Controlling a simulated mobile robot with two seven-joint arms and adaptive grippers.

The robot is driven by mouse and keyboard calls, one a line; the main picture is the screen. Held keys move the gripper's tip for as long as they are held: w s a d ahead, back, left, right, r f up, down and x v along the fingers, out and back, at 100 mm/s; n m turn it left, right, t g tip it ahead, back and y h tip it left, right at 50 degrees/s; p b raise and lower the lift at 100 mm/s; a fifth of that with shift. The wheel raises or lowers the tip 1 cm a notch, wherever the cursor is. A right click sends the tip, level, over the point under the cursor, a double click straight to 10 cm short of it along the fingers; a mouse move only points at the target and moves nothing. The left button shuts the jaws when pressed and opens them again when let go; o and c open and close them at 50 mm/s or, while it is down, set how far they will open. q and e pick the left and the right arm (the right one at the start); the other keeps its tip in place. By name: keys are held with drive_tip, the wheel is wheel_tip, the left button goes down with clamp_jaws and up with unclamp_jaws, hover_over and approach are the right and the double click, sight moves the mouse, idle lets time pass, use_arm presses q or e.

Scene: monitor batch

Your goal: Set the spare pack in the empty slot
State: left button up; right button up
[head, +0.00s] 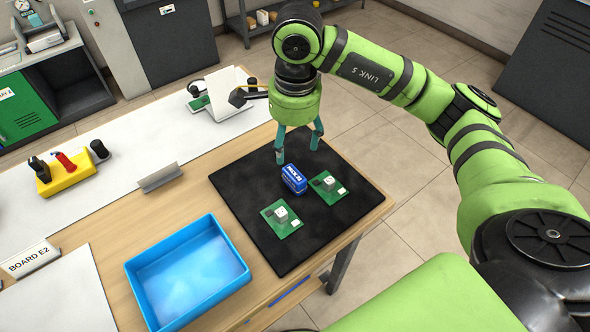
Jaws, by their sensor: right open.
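A blue pack (293,179) with white lettering lies on the black mat (236,196), and I take it for the spare pack. Two small green boards sit on the mat: one board (268,214) to the lower left of the pack, and one (339,201) to its right. Each carries a small pale block. My right gripper (297,153) is open and points down over the far part of the mat, beyond the pack, with nothing visible between its teal fingers. I cannot make out an empty slot. My left gripper is not in view.
A blue tray (137,273) without visible contents stands left of the mat. A metal holder (161,177) and a yellow tool rack (66,176) stand farther left. A sign reads BOARD E2 (30,259). The mat's left part is clear.

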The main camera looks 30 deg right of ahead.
sight(292, 175)
drive_tip(key=m, duration=0.2)
drive_tip(key=m+p, duration=0.1)
drive_tip(key=m, duration=0.2)
drive_tip(key=f+m+p, duration=0.1)
drive_tip(key=m, duration=0.1)
drive_tip(key=shift+a+m, duration=0.25)
drive_tip(key=shift+m, duration=0.05)
drive_tip(key=m, duration=0.2)
drive_tip(key=m+p, duration=0.1)
drive_tip(key=m, duration=0.1)
drive_tip(key=shift+s+a+f+p, duration=0.1)
drive_tip(key=shift+a+f+p, duration=0.05)
drive_tip(key=shift+f+p, duration=0.2)
drive_tip(key=m, duration=0.2)
drive_tip(key=f+m, duration=0.1)
drive_tip(key=m, duration=0.1)
drive_tip(key=shift+s+g+p, duration=0.1)
drive_tip(key=shift+g+p, duration=0.2)
drive_tip(key=shift+p, duration=0.1)
drive_tip(key=shift+f+m, duration=0.4)
drive_tip(key=shift+f, duration=0.05)
drive_tip(key=f+p, duration=0.2)
drive_tip(key=f, duration=0.3)
drive_tip(key=shift+d+f+p, duration=0.2)
drive_tip(key=shift+p, duration=0.15)
drive_tip(key=shift+f, duration=0.45)
clamp_jaws()
drive_tip(key=shift+r, duration=0.15)
